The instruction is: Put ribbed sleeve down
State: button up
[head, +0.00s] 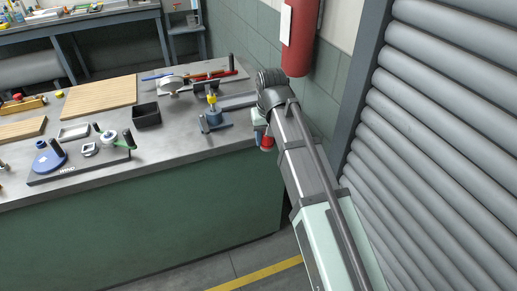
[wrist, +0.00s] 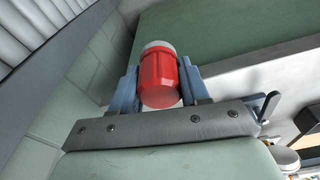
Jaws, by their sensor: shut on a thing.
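The ribbed sleeve (wrist: 160,80) is red with vertical ribs and a pale rim at its far end. My gripper (wrist: 158,72) is shut on it, with one blue-grey finger on each side. In the head view the red sleeve (head: 267,143) shows small below my wrist, at the right end of the workbench (head: 190,145). It looks clear of the bench top, but its exact height is hard to tell. Part of the gripper is hidden behind my arm in the head view.
The bench holds a black bin (head: 146,116), a blue-and-yellow fixture (head: 213,118), a dark board with parts (head: 70,172) and wooden boards (head: 102,97). A red cylinder (head: 300,38) hangs on the wall behind my arm. A ribbed grey shutter (head: 440,120) stands at right. The bench's front strip is bare.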

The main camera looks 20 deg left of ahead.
jog(key=w+a+r, duration=0.1)
jog(key=w+a, duration=0.3)
jog(key=w, duration=0.3)
jog(key=w+a+r+n, duration=0.1)
jog(key=w+a+r, duration=0.1)
jog(key=w+a, duration=0.2)
jog(key=w, duration=0.3)
jog(key=shift+w+a+r, duration=0.2)
jog(key=shift+w+a, duration=0.1)
jog(key=shift+w, duration=0.1)
jog(key=shift+f, duration=0.15)
jog(key=shift+f, duration=2.4)
jog(key=shift+f, duration=0.2)
jog(key=shift+f, duration=0.55)
jog(key=shift+f, duration=0.2)
jog(key=o, duration=1.2)
